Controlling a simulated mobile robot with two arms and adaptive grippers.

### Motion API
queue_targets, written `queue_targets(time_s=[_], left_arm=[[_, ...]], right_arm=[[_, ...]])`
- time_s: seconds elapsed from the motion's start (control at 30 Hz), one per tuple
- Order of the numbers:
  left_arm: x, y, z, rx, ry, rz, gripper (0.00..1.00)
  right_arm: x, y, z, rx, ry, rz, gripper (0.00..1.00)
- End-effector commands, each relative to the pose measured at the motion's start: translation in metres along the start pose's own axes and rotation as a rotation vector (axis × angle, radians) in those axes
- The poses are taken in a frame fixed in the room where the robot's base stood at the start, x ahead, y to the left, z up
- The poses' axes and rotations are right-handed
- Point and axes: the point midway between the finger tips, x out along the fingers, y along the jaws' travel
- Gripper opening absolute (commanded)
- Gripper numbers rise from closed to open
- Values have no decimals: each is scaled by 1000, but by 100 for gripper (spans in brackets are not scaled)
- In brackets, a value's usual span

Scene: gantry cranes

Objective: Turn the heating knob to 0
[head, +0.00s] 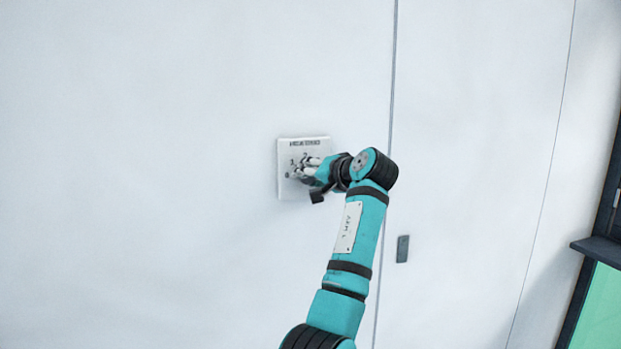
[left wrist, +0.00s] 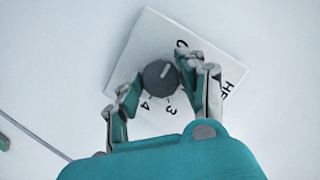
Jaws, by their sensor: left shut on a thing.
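A square white plate (head: 288,148) with dark lettering is on the wall in the head view. It also shows tilted in the left wrist view (left wrist: 140,40). A round dark grey knob (left wrist: 160,75) sits on the plate, with a short pale mark pointing up and slightly right. The digits 3 and 4 show below it. A character by the right finger, above the knob, is partly covered. My left gripper (head: 300,167) is at the plate, shut on the knob, one finger on each side. In the head view the fingers mostly hide the knob. My right gripper is not in view.
The plate is on a smooth white wall (head: 150,120) with free room around it. Thin vertical seams run to the right of the plate. A small dark grey fitting (head: 402,248) is on the wall right of my arm. A dark-framed opening (head: 597,245) is at the right edge.

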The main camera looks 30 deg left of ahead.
Motion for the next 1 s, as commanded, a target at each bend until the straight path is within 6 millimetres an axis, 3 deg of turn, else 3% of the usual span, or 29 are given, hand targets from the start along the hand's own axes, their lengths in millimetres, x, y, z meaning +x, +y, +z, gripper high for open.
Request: queue_targets(time_s=[0.03,0.2,0.57,1.0], left_arm=[[1,3,2,2,-5,4,44],[0,2,1,2,-3,3,64],[-8,1,0,1,1,1,64],[-94,2,0,1,1,5,64]], right_arm=[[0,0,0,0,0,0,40],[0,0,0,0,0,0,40],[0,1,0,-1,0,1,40],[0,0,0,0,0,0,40]])
